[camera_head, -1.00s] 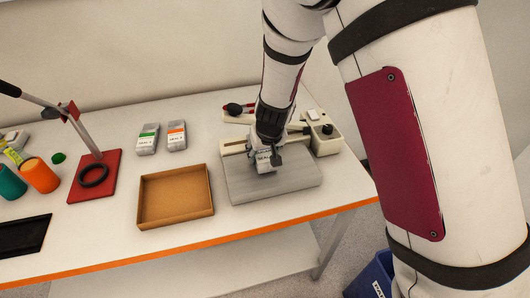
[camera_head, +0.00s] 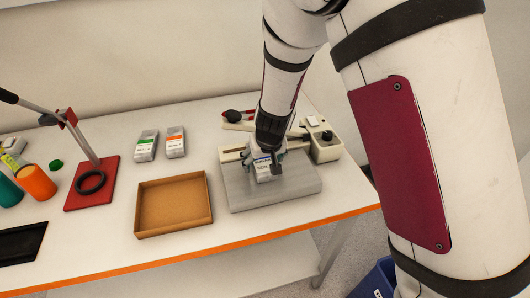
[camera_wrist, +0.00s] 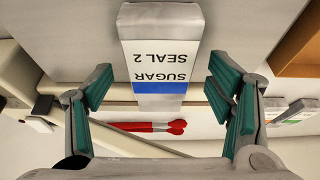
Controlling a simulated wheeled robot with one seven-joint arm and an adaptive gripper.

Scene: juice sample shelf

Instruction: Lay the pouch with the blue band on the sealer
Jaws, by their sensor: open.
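The pouch with the blue band (camera_wrist: 162,50), labelled SUGAR SEAL 2, is in front of my gripper (camera_wrist: 160,88) in the wrist view. Both fingers are apart, one on each side, with gaps between them and the pouch. In the head view the pouch (camera_head: 263,171) rests on the grey plate of the sealer (camera_head: 240,195), near its back bar. My gripper (camera_head: 264,160) is just above and behind it, open and partly covering its upper end.
A pouch with a green band (camera_head: 146,145) and one with an orange band (camera_head: 175,142) lie left of the sealer. An empty brown tray (camera_head: 172,204) is at the front. A red-based stand (camera_head: 91,183) is further left. A red-handled tool (camera_wrist: 150,127) lies behind the sealer.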

